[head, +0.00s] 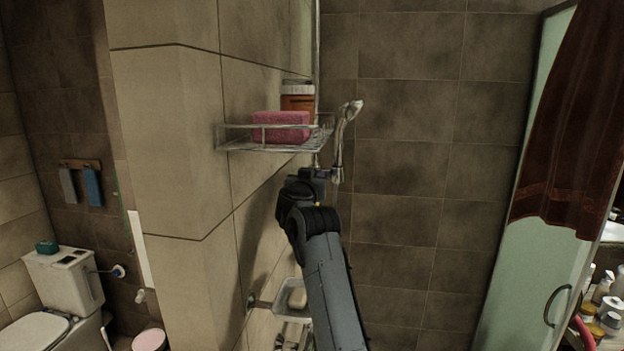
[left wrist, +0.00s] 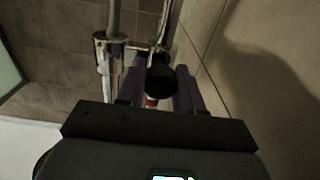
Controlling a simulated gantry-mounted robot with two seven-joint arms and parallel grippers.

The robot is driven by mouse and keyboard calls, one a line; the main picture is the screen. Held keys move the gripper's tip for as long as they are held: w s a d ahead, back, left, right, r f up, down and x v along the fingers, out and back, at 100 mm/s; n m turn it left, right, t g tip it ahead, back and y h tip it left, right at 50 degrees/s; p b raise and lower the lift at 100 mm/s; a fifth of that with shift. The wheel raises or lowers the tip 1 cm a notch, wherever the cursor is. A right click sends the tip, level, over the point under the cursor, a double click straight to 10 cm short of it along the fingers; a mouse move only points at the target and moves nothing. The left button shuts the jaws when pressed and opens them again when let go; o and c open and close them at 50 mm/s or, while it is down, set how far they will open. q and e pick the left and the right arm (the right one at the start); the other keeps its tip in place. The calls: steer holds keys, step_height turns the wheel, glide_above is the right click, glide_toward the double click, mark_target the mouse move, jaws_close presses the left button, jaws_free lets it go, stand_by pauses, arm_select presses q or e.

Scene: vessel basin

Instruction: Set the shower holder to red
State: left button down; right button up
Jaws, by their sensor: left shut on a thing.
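The shower holder (left wrist: 159,78) shows in the left wrist view as a dark round knob beside a metal rail, with a small red part below it. My left gripper (left wrist: 158,90) has one finger on each side of this knob and is shut on it. In the head view my left gripper (head: 322,174) is at the rail, just below the wire shelf, and its fingers mostly hide the holder. The shower head (head: 352,109) hangs on its handle just above and right of the gripper. The holder's setting cannot be read. My right gripper is out of view.
The wire shelf (head: 232,143) with a pink sponge (head: 281,127) and an orange jar (head: 298,98) is close above the gripper. A soap dish (head: 290,318) is on the wall below. A glass door (head: 505,262) stands at the right. The space before the back tiles is clear.

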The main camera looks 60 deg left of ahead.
arm_select(q)
step_height(320, 180, up, 4)
steer(key=p, duration=0.2)
steer(key=shift+s+p, duration=0.1)
steer(key=shift+p, duration=0.3)
steer(key=shift+r, duration=0.3)
steer(key=shift+f, duration=0.1)
steer(key=c, duration=0.7)
jaws_free()
steer(key=shift+f, duration=0.15)
steer(key=shift+c, duration=0.2)
steer(key=shift+d, duration=0.1)
steer(key=shift+s+d+f, duration=0.1)
steer(key=shift+s+d, duration=0.25)
steer(key=shift+d, duration=0.05)
steer(key=v, duration=0.9)
steer(key=shift+s+d+b, duration=0.2)
steer(key=shift+s+b, duration=0.05)
steer(key=shift+b, duration=0.05)
